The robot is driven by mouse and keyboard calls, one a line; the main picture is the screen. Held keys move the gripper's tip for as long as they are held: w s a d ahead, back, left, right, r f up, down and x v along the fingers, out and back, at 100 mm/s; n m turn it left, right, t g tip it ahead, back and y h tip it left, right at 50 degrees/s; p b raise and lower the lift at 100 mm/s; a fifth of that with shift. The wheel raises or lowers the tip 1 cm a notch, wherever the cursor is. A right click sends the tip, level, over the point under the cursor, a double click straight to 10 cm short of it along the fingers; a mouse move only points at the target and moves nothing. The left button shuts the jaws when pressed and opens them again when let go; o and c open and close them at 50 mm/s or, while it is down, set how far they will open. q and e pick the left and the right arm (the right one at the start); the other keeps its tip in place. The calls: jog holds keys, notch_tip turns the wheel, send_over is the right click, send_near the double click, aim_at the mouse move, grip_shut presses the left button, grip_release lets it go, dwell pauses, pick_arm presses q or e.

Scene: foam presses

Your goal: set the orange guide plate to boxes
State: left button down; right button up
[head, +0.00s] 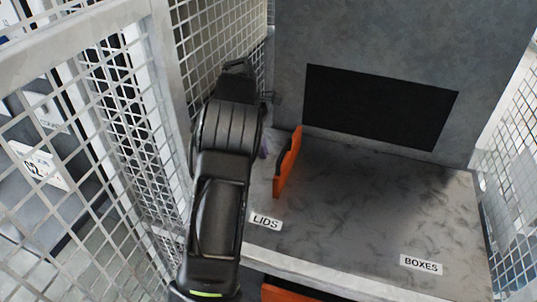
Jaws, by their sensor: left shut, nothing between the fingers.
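The orange guide plate (287,162) stands upright on the left side of the grey table, at the side of the LIDS label (265,221). The BOXES label (421,264) is at the front right of the table, well apart from the plate. My left gripper (240,67) is at the far end of my black arm, to the left of and beyond the plate. It is shut and empty, apart from the plate; its fingertips show poorly. My right gripper is out of view.
The grey table top (375,205) is bare between the plate and its right side. A grey wall with a dark opening (378,105) stands behind it. Mesh fencing (120,120) rises at left and right. Another orange part (285,292) shows below the front edge.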

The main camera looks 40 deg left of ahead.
pick_arm(q)
jog(key=shift+w+a+r, duration=0.15)
jog(key=shift+w+r, duration=0.05)
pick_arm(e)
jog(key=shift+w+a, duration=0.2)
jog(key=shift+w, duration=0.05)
